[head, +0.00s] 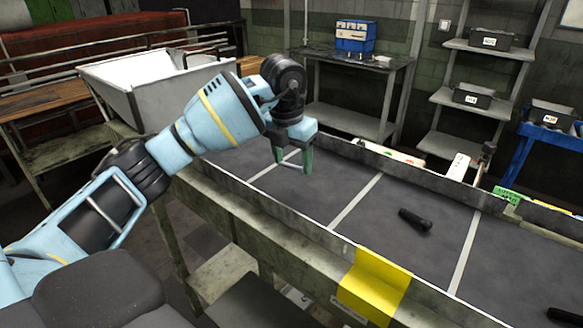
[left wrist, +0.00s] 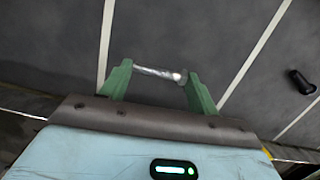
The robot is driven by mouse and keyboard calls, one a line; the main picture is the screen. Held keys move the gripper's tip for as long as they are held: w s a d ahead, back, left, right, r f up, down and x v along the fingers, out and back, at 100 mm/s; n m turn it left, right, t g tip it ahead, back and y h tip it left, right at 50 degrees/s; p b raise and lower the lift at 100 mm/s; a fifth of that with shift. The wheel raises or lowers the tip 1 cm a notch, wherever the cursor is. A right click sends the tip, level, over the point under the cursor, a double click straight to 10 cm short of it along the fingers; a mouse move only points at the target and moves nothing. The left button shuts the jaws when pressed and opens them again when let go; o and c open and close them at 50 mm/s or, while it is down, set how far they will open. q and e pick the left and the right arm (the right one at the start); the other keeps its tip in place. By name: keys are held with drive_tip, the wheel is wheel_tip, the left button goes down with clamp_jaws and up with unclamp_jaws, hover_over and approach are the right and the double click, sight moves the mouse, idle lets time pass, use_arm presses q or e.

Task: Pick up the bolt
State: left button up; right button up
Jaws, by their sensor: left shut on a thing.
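My left gripper (head: 292,160) is above the dark grey work table. Its two green fingers are shut on a silver bolt (left wrist: 158,72), held lengthwise between the fingertips in the left wrist view (left wrist: 160,82). The bolt's wider head is by the right finger in that view. A black bolt-like piece (head: 415,220) lies on the table to the right of the gripper, and one also shows in the left wrist view (left wrist: 302,82). Another dark piece (head: 566,317) lies at the lower right. My right gripper is not in view.
The table (head: 325,165) has white dividing lines and raised edges, with a yellow plate (head: 372,285) on the near edge. A white bin (head: 150,85) stands behind my left arm. A blue box (head: 355,37) and shelves with dark bins (head: 472,97) stand at the back.

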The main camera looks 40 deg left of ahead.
use_arm(q)
drive_tip(key=s+d, duration=0.3)
drive_tip(key=d, duration=0.1)
drive_tip(key=s+d, duration=0.2)
drive_tip(key=d, duration=0.2)
drive_tip(key=s+d+r, duration=0.1)
drive_tip(key=s+d, duration=0.2)
drive_tip(key=d, duration=0.1)
drive_tip(key=shift+s+d, duration=0.3)
drive_tip(key=shift+s, duration=0.05)
drive_tip(key=shift+r, duration=0.15)
